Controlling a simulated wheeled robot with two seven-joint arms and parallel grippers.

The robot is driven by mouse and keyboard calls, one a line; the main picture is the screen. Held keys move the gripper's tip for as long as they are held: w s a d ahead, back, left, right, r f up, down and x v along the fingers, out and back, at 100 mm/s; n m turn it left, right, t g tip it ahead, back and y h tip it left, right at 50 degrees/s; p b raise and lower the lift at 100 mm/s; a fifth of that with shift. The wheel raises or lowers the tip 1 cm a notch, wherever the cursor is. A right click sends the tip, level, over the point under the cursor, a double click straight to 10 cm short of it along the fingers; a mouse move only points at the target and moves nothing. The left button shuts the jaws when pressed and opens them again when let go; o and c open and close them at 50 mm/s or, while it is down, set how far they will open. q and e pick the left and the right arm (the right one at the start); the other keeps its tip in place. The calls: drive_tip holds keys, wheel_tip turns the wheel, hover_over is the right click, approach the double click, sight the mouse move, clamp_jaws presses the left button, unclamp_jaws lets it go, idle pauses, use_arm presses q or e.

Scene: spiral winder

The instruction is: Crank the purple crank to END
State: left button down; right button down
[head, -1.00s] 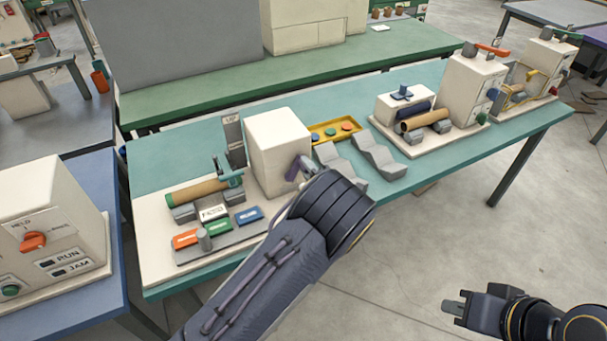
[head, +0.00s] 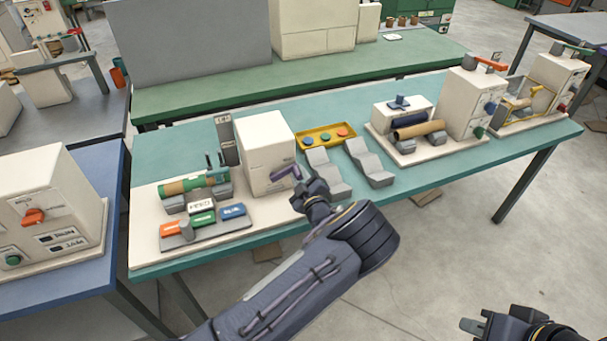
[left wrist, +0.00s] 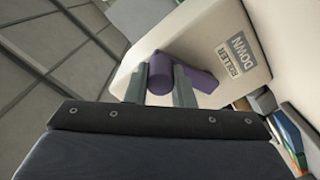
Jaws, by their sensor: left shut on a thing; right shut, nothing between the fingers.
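The purple crank (head: 284,172) sticks out from the right side of a cream box (head: 262,150) on the teal table. My left gripper (head: 303,184) reaches it from the right. In the left wrist view, the purple crank handle (left wrist: 161,75) sits between the two grey fingers of the left gripper (left wrist: 154,88), which are shut on it. A label reading "ROLLER DOWN" (left wrist: 236,57) is on the box face beside the crank. No END mark is legible. My right gripper (head: 478,326) is shut and empty at the lower right, away from the table.
Left of the box, a roll with green wrap (head: 193,185) lies on grey supports, with coloured blocks (head: 203,220) in front. Grey cradles (head: 370,163), a yellow tray (head: 318,144) and another machine (head: 470,97) stand to the right. Open floor lies in front.

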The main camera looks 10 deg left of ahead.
use_arm(q)
drive_tip(key=shift+d+f, duration=0.1)
drive_tip(key=shift+f, duration=0.05)
idle(0.3)
drive_tip(key=c, duration=1.2)
unclamp_jaws()
drive_tip(key=shift+c, duration=0.2)
drive_tip(key=b+v, duration=0.1)
drive_tip(key=v, duration=0.6)
drive_tip(key=shift+s+d+b, duration=0.25)
drive_tip(key=shift+s+b, duration=0.1)
drive_tip(key=shift+b, duration=0.05)
